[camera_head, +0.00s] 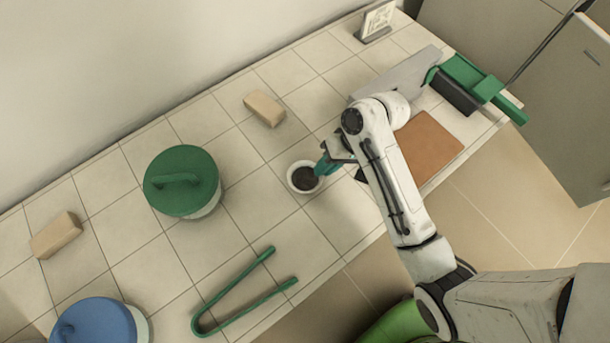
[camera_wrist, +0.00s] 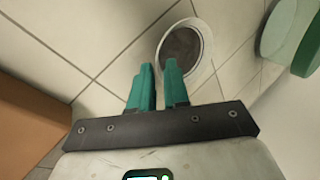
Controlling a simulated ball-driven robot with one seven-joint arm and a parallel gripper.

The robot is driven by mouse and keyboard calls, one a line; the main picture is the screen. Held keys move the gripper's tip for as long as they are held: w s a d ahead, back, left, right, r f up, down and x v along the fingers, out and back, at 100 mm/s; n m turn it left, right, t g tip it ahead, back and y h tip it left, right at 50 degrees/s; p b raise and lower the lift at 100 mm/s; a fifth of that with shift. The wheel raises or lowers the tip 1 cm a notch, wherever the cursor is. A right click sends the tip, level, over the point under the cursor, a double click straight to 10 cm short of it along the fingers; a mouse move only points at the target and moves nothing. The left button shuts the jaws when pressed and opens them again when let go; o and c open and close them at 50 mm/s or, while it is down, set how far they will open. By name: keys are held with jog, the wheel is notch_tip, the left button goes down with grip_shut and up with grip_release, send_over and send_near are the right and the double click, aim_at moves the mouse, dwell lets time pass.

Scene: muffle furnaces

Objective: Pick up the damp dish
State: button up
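A small round white dish (camera_head: 290,180) with dark grey contents stands on the tiled bench in the head view. In the wrist view the dish (camera_wrist: 209,46) lies just beyond the fingertips, right of centre. My gripper (camera_head: 322,167) has teal fingers and reaches in from the right, close to the dish's right rim. In the wrist view my gripper (camera_wrist: 158,72) is open by a narrow gap with bare tile between the fingers. Its right fingertip overlaps the dish's near rim; I cannot tell whether it touches.
A green-lidded pot (camera_head: 181,180) stands left of the dish. Green tongs (camera_head: 205,318) lie nearer the front edge. A tan block (camera_head: 265,108) lies behind, a brown board (camera_head: 430,148) to the right. A blue-lidded pot (camera_head: 95,322) stands at lower left.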

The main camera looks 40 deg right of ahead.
jog(key=shift+x, duration=0.8)
jog(key=shift+c, duration=0.3)
grip_shut()
jog(key=shift+r, duration=0.15)
